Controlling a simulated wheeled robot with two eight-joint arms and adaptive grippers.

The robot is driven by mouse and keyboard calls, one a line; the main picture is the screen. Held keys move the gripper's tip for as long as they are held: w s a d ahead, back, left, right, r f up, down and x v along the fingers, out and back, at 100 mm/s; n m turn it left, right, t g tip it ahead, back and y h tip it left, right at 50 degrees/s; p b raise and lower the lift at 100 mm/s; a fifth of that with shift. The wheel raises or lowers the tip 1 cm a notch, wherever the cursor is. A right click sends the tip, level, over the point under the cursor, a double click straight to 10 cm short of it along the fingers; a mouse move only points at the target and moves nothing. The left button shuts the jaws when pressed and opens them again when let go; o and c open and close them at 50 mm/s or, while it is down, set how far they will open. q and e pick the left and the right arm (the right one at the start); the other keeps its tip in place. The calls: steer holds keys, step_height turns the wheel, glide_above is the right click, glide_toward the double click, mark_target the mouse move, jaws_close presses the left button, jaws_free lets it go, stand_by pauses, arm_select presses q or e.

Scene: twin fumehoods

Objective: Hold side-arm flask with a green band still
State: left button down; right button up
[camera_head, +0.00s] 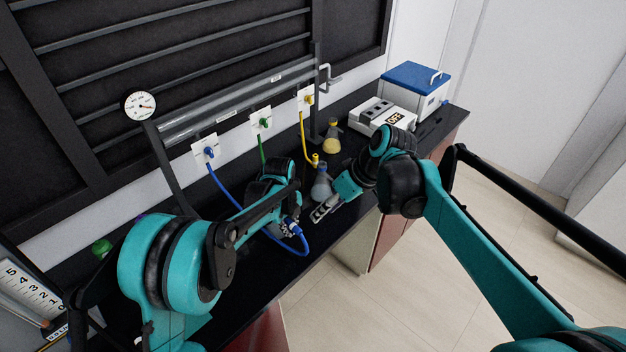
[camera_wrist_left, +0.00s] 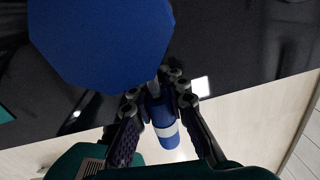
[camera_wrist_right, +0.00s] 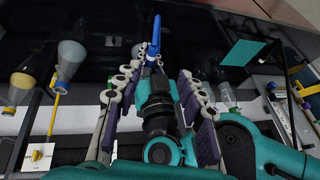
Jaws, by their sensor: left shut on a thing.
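A flask with a green tint near its neck (camera_wrist_right: 228,95) shows right of my right gripper's fingers in the right wrist view; its side arm is not clear. In the head view I cannot make it out; my left arm covers part of the bench. My left gripper (camera_head: 291,228) is shut on the blue hose's end, a blue piece with a white band (camera_wrist_left: 165,125), above the bench front. My right gripper (camera_head: 325,209) is open and empty near a grey flask (camera_head: 321,187). Its spread fingers (camera_wrist_right: 157,85) frame my left wrist in its own view.
A yellow-banded flask (camera_head: 331,140) stands farther back. Blue (camera_head: 209,152), green (camera_head: 264,123) and yellow (camera_head: 309,99) valves sit on the wall, with hoses hanging. A white device (camera_head: 383,114) and blue-lidded box (camera_head: 415,85) stand at the right end of the black bench (camera_head: 340,232).

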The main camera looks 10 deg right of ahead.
steer(key=w+a+f+n+g+y, duration=0.1)
steer(key=w+f+n+g+y, duration=0.25)
steer(key=w+n, duration=0.45)
steer(key=w+f+n+g+y, duration=0.2)
steer(key=w+f+n+y, duration=0.3)
steer(key=w, duration=0.4)
steer(key=x, duration=0.7)
steer(key=r+x, duration=0.1)
steer(key=x, duration=0.2)
steer(key=shift+a+f, duration=0.1)
steer(key=shift+a, duration=0.45)
jaws_close()
steer(key=shift+o, duration=1.9)
jaws_free()
